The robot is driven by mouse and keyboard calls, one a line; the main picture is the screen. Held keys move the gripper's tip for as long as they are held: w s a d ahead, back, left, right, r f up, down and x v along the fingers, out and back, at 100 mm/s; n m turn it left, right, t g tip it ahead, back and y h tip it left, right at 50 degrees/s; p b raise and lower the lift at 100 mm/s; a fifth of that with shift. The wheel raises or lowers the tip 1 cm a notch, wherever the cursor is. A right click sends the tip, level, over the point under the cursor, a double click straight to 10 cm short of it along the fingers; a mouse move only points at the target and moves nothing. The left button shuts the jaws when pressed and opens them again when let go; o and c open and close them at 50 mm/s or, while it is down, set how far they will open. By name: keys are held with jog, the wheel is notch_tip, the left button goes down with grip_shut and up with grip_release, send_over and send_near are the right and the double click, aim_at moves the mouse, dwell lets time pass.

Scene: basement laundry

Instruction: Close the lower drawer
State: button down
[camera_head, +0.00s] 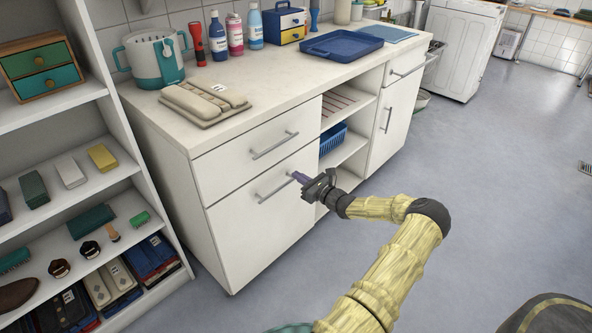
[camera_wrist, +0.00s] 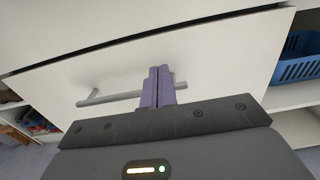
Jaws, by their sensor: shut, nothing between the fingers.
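The lower drawer (camera_head: 258,232) is the tall white front at the left end of the counter cabinet, with a grey bar handle (camera_head: 273,188). Its front looks flush or nearly flush with the cabinet; a thin dark gap runs along its top edge. My gripper (camera_head: 297,177) is at the right end of this handle, its purple fingers pointing at the front. In the wrist view the shut fingers (camera_wrist: 159,76) overlap the handle bar (camera_wrist: 110,98) near its right end, with nothing between them. I cannot tell whether they touch the handle or the drawer front (camera_wrist: 220,75).
The upper drawer (camera_head: 235,155) above looks shut. Open shelves with a blue basket (camera_head: 332,139) are to the right. A white shelf unit (camera_head: 120,130) with small items stands to the left. The floor (camera_head: 480,190) to the right is clear.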

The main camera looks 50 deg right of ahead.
jog(key=s+p, duration=0.1)
jog(key=s, duration=0.8)
jog(key=shift+s, duration=0.25)
